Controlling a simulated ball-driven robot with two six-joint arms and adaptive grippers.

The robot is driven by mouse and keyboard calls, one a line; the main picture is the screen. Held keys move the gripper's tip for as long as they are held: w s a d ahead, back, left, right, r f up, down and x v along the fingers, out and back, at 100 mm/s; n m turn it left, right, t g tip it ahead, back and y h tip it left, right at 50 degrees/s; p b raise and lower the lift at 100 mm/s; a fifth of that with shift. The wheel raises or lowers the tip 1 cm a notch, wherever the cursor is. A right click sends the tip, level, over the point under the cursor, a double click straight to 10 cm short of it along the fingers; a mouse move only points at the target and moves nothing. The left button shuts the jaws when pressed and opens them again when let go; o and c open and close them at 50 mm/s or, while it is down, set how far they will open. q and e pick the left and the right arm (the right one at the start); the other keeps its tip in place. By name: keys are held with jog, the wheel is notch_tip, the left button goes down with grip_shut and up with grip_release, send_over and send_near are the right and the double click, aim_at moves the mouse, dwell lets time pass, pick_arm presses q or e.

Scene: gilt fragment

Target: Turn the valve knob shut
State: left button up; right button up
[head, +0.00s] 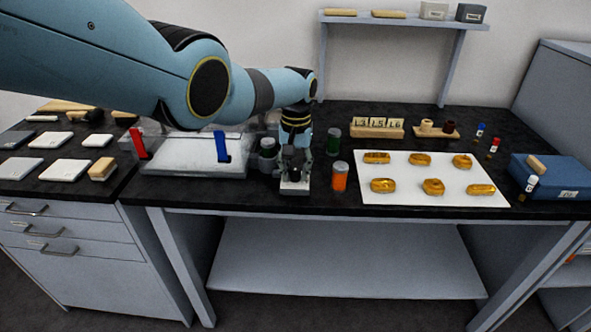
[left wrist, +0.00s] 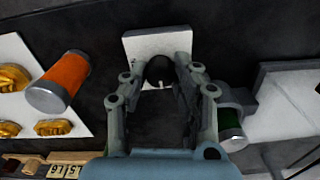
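The valve knob (left wrist: 159,68) is a dark round knob on a small white base plate (left wrist: 150,47) in the left wrist view. In the head view the base plate (head: 294,187) shows near the bench's front edge, and my gripper mostly hides the knob. My left gripper (head: 294,168) points down over it. In the left wrist view its two fingers (left wrist: 157,66) are apart, one on each side of the knob, with gaps showing. I cannot tell how far down the fingers reach. A small white mark shows beside the knob. My right gripper is in neither view.
An orange-labelled jar (head: 340,177) stands close right of the gripper, a green jar (head: 333,141) behind it. A grey-lidded jar (head: 267,155) and a clear tray (head: 190,168) are at the left. A white board (head: 408,174) holds several gilt pieces. Dark bench shows between them.

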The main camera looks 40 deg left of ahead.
aim_at(296, 171)
pick_arm(q)
jog(key=o, duration=0.4)
notch_tip(296, 171, up, 12)
dwell(0.6)
dwell(0.3)
